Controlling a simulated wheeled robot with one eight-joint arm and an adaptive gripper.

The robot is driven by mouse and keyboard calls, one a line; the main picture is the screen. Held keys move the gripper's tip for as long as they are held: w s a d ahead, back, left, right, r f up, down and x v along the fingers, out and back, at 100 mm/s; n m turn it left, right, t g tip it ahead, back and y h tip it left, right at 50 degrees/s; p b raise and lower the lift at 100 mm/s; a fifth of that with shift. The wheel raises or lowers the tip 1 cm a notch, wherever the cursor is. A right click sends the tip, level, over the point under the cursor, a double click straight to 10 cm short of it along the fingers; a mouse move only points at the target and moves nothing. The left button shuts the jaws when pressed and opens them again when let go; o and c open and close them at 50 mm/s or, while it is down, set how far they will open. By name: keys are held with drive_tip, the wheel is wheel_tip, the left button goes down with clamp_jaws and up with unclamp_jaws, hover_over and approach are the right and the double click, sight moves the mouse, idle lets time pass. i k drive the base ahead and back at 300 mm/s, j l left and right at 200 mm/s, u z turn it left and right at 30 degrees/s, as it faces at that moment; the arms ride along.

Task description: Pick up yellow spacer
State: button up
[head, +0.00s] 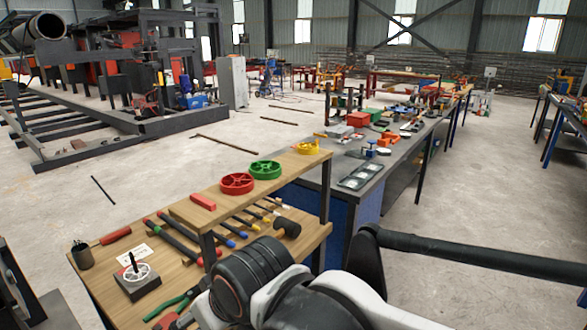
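The yellow spacer (307,147) lies at the far right end of the raised wooden shelf (225,212). To its left on the same shelf sit a green wheel-shaped spacer (265,170) and a red wheel-shaped spacer (237,183). A white wheel-shaped spacer (135,272) sits on a dark block on the lower bench top, around an upright dark pin. My arm crosses the bottom of the head view in front of the bench. I cannot make out my gripper's fingers in this view.
The lower wooden bench (110,262) holds several hammers, green-handled pliers (166,308) and a dark cup (82,256). A red block (203,201) lies on the shelf's near end. A cluttered grey table (345,172) adjoins behind. Open floor (480,190) lies right.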

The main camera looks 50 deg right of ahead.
sight(307, 149)
drive_tip(key=l+z, duration=0.15)
drive_tip(key=z, duration=1.15)
drive_tip(key=i+j+z, duration=0.2)
drive_tip(key=j+z, duration=0.2)
drive_tip(key=i+j+z, duration=0.15)
drive_tip(key=j+z, duration=0.25)
